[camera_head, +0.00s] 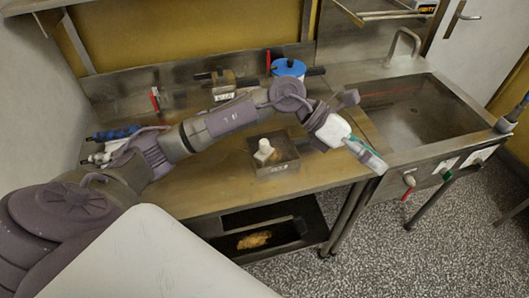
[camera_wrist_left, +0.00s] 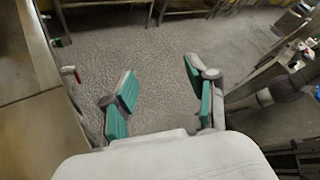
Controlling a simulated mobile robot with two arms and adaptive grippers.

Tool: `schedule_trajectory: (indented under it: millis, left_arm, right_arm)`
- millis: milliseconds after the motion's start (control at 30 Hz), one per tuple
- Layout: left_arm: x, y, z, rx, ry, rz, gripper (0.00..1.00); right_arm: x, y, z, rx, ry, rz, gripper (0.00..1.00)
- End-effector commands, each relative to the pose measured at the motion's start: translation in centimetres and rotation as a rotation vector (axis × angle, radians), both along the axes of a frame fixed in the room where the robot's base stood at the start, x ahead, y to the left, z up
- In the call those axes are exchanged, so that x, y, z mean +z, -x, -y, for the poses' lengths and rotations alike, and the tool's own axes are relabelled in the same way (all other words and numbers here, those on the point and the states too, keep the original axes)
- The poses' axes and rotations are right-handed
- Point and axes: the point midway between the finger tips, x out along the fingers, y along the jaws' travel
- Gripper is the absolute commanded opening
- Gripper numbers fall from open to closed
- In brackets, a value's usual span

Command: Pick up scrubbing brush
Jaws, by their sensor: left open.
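My left gripper (camera_head: 366,156) reaches across the steel counter and hangs past its front edge, by the front of the sink. In the left wrist view the gripper (camera_wrist_left: 158,95) has its teal fingers wide apart, with only speckled floor between them. I cannot clearly make out the scrubbing brush. A blue-handled tool (camera_head: 115,133) lies at the counter's left end beside white pieces, partly hidden by my arm; I cannot tell whether it is the brush. The gripper is far to the right of it. My right gripper is not in view.
A steel box (camera_head: 272,163) with a white piece stands mid-counter. A blue-topped container (camera_head: 288,68) and a metal block (camera_head: 222,86) stand at the back. The sink (camera_head: 415,115) is on the right. A dark tray (camera_head: 290,232) with a tan lump sits below.

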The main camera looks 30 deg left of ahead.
Motion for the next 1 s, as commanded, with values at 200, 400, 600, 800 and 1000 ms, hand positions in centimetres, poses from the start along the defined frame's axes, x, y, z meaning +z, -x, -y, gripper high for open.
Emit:
schedule_trajectory:
  millis: [200, 400, 600, 800, 1000]
  left_arm:
    - [-3.5, -3.4, -16.2, -0.057, -0.772, 0.017, 0.57]
    - [-1.7, -3.3, -25.7, -0.017, -1.103, -0.089, 0.57]
    - [-3.2, -3.0, -27.4, -0.012, -1.161, -0.123, 0.57]
    - [-7.2, -2.9, -27.3, -0.014, -1.157, -0.121, 0.57]
    - [-9.5, -3.0, -27.2, -0.012, -1.155, -0.117, 0.57]
  right_arm:
    - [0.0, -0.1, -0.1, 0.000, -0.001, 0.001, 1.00]
    - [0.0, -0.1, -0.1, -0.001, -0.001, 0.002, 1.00]
    - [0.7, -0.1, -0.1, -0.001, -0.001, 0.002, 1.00]
    - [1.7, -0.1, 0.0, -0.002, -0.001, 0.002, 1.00]
    - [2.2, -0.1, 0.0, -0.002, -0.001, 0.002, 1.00]
